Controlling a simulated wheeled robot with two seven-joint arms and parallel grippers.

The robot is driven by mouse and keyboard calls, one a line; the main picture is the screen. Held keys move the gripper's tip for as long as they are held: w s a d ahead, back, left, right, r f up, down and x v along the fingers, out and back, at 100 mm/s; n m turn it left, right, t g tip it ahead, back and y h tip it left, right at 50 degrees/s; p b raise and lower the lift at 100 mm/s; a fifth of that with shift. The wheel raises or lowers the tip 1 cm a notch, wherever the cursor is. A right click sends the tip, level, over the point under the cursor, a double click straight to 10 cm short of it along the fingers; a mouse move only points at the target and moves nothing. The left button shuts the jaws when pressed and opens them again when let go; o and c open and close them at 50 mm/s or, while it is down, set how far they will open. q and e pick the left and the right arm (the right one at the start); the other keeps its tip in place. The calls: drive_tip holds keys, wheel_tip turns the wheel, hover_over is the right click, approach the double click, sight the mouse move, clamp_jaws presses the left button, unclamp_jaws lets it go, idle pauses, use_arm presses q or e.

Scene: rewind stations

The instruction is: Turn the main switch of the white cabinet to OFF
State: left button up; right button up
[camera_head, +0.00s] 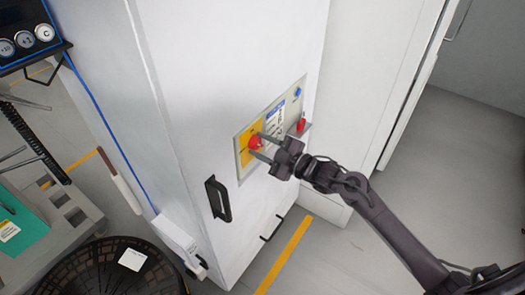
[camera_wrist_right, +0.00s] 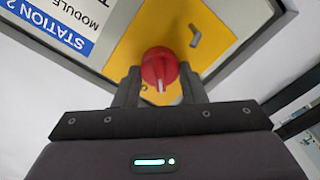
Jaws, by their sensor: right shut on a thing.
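The white cabinet (camera_head: 185,120) stands in the middle of the head view. A grey panel (camera_head: 291,102) on its front carries a yellow plate (camera_head: 243,155) with the red main switch (camera_head: 256,142). In the right wrist view the red switch (camera_wrist_right: 158,66) sits on the yellow plate (camera_wrist_right: 212,35), with a pale mark on the knob pointing toward the gripper. My right gripper (camera_head: 260,149) is at the switch, its two fingers on either side of the red knob and shut on it. It also shows in the right wrist view (camera_wrist_right: 158,85). My left gripper is not in view.
A red item (camera_head: 301,124) sits on a small ledge right of the switch. A dark round slatted thing (camera_head: 95,270) and a grey pallet (camera_head: 75,215) stand at lower left. The floor at right is clear.

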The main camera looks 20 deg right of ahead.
use_arm(q)
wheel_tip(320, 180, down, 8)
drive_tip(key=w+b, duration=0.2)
drive_tip(key=b, duration=0.5)
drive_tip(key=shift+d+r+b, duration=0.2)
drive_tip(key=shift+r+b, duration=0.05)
drive_tip(key=shift+b, duration=0.1)
use_arm(e)
drive_tip(key=n, duration=0.9)
drive_tip(key=shift+s+f+n, duration=0.1)
drive_tip(key=shift+f+n, duration=0.1)
drive_tip(key=shift+n, duration=0.2)
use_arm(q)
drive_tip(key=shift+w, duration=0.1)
use_arm(e)
drive_tip(key=o, duration=1)
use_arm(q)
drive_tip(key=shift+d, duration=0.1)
use_arm(e)
drive_tip(key=shift+a, duration=0.1)
